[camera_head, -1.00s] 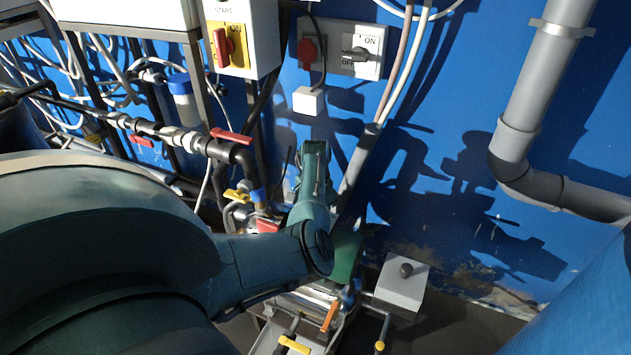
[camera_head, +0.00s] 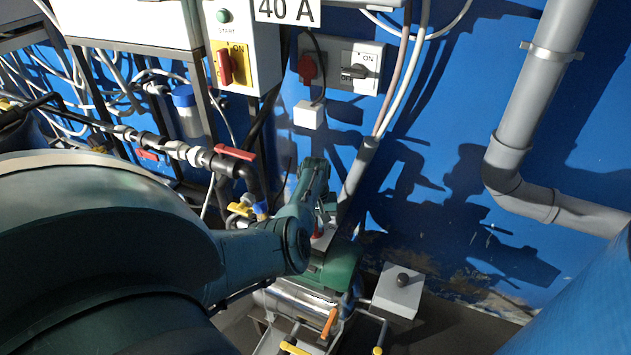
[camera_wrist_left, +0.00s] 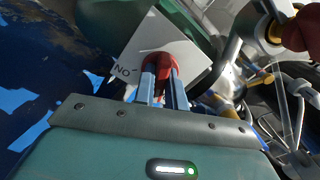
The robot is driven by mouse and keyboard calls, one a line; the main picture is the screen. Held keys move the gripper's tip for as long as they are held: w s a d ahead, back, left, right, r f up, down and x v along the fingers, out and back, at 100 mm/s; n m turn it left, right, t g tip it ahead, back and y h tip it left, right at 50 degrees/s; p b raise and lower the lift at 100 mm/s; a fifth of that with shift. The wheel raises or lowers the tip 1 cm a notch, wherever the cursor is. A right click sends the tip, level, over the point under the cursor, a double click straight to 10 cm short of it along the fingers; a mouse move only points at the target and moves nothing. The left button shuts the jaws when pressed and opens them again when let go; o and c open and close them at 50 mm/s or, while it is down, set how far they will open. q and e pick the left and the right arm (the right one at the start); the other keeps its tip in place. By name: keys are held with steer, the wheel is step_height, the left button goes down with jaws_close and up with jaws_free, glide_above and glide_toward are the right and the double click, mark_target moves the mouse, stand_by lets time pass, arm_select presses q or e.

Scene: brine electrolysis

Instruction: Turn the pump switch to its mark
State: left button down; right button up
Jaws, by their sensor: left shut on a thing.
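The pump switch has a red knob (camera_wrist_left: 158,62) on a white plate (camera_wrist_left: 178,42) marked with letters that look like ON upside down in the left wrist view. My left gripper (camera_wrist_left: 162,84) is shut on this knob, one pale finger on each side. In the head view a small red part (camera_head: 317,232) shows by my left gripper (camera_head: 322,215), just above the green pump (camera_head: 343,268). My arm hides most of the switch there. I cannot read the knob's exact angle against its mark. My right gripper is not in view.
A yellow and red switch (camera_head: 224,67) and a grey ON switch (camera_head: 358,70) are on the wall. A white box with a dark knob (camera_head: 399,290) lies right of the pump. Grey pipe (camera_head: 512,150) runs at the right.

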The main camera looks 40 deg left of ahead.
arm_select(q)
steer(key=shift+n, duration=1.9)
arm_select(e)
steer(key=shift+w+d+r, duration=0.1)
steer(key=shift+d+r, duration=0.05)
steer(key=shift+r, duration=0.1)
arm_select(q)
steer(key=shift+a, duration=0.1)
steer(key=c, duration=1.4)
jaws_free()
steer(key=shift+c, duration=0.2)
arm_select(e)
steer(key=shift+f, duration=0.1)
arm_select(q)
steer(key=shift+r+p, duration=0.1)
steer(key=shift+p, duration=0.2)
steer(key=shift+r, duration=0.35)
step_height(320, 180, up, 12)
steer(key=p, duration=0.2)
steer(key=shift+r+p, duration=0.2)
steer(key=shift+p, duration=0.2)
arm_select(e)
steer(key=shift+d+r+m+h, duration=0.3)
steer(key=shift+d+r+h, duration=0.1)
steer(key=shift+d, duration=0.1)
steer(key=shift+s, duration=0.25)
